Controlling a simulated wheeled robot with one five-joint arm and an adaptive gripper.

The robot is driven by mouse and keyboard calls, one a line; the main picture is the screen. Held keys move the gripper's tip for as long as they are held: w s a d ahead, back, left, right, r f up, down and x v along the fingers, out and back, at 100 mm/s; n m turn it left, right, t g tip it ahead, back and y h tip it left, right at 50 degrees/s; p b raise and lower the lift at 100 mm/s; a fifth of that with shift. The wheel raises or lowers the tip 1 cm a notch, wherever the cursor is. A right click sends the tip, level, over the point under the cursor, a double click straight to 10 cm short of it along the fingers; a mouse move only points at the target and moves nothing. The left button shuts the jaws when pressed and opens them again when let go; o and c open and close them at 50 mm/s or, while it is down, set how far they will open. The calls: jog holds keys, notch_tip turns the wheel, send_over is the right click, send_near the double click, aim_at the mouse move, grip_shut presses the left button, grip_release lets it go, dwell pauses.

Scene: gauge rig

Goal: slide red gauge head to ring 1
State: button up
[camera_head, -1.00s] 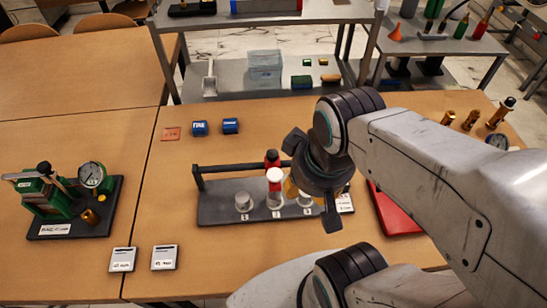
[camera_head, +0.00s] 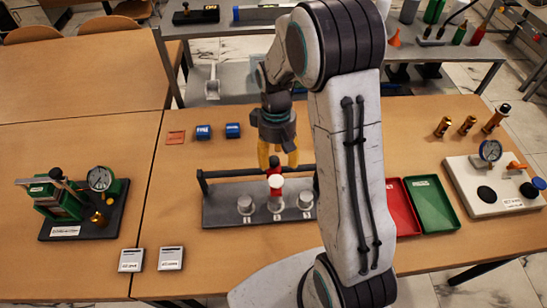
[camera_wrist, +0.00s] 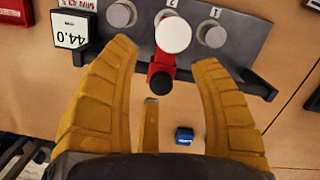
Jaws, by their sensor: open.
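In the wrist view the red gauge head (camera_wrist: 160,68) lines up with the ring marked 2. Ring 1 (camera_head: 245,205) is the left ring in the head view and the right one in the wrist view (camera_wrist: 212,34). My gripper (camera_head: 278,158) is open above the rail. In the wrist view its yellow fingers (camera_wrist: 165,60) lie on either side of the red head, with gaps; contact is not visible.
A display reading 44.0 (camera_wrist: 70,30) stands beside the rig. Two blue blocks (camera_head: 203,132) lie behind it. Red (camera_head: 403,207) and green (camera_head: 432,205) trays are to the right, and a green gauge device (camera_head: 65,200) to the left. My arm hides the rig's right end.

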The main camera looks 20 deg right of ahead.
aim_at(273, 160)
jog(key=w, duration=0.1)
jog(key=w+r+n+t, duration=0.1)
jog(key=shift+w+r, duration=0.1)
jog(key=shift+w, duration=0.3)
jog(key=shift+w+r+n, duration=0.1)
jog(key=shift+w+n, duration=0.2)
jog(key=shift+n, duration=0.2)
jog(key=shift+w+n, duration=0.2)
jog(key=shift+n, duration=0.4)
jog(key=shift+s+f, duration=0.1)
jog(key=shift+f, duration=0.4)
jog(key=shift+f+p, duration=0.35)
jog(key=shift+f, duration=2.85)
